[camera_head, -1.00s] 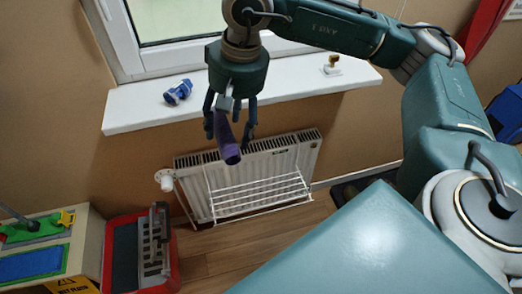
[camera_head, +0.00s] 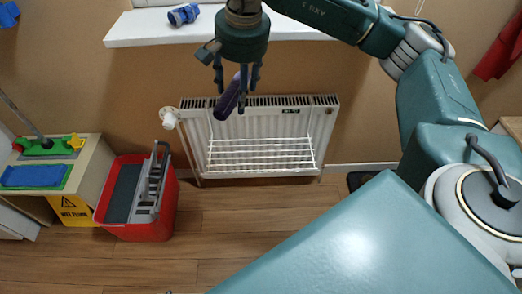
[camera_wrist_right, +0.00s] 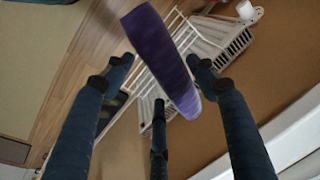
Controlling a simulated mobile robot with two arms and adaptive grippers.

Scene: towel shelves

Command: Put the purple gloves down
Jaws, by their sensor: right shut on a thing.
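The purple gloves (camera_head: 228,99) show as one dark purple rolled shape. My right gripper (camera_head: 238,88) is shut on them, and they hang tilted below its fingers. In the head view they appear in front of the top of the white radiator (camera_head: 262,128), apart from the floor. In the right wrist view the purple gloves (camera_wrist_right: 160,55) extend between the dark fingers of my right gripper (camera_wrist_right: 158,95), with the rack behind them. My left gripper is not in view.
A white wire rack (camera_head: 262,155) is at the radiator's front. A white windowsill (camera_head: 150,28) holds a blue dumbbell-like object (camera_head: 184,14). A red bucket (camera_head: 150,229) and a cabinet (camera_head: 92,168) with cleaning items stand at left. The wooden floor (camera_head: 240,222) is clear in the middle.

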